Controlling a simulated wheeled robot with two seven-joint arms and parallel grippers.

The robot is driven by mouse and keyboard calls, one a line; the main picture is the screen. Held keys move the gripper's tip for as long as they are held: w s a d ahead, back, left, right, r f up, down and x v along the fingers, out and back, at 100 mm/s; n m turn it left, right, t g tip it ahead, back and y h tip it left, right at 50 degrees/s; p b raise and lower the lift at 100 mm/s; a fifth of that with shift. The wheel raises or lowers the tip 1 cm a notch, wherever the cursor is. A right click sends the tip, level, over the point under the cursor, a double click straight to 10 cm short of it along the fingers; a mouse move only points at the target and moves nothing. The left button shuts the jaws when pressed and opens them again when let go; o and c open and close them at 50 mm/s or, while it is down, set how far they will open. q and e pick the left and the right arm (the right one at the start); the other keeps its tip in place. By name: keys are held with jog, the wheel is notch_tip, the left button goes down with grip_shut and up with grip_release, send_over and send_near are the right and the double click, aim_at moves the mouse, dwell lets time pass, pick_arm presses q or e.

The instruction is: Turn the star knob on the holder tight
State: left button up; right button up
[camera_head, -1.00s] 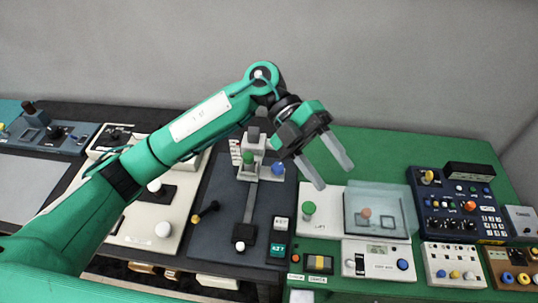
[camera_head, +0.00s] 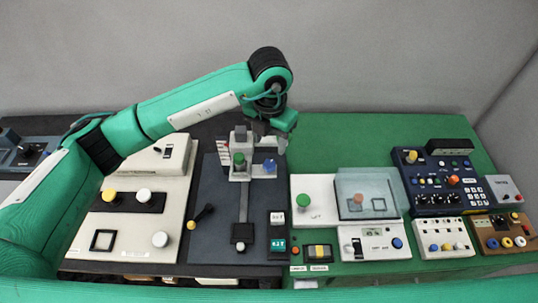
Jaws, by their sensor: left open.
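The holder (camera_head: 239,174) is a pale grey block fixture on the dark panel, at the middle of the view. It carries a green knob (camera_head: 239,159) in front and a blue knob (camera_head: 269,165) at its right side. The blue one looks lobed like a star, but it is small. My left gripper (camera_head: 273,143) points down just above and behind the blue knob, and looks apart from it. Its jaws are open, with nothing seen between them; the fingers are foreshortened. My right gripper is out of view.
A slotted track with a black-and-white knob (camera_head: 240,246) runs forward from the holder. A black lever (camera_head: 202,215) stands left of it. A clear cover (camera_head: 368,190), a green mushroom knob (camera_head: 303,201) and a dark blue knob box (camera_head: 441,182) stand right. The green surface behind is clear.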

aim_at(269, 163)
pick_arm(q)
notch_tip(269, 163, down, 7)
jog(key=shift+f+p, duration=0.2)
jog(key=shift+p, duration=1.05)
jog(key=shift+f, duration=0.6)
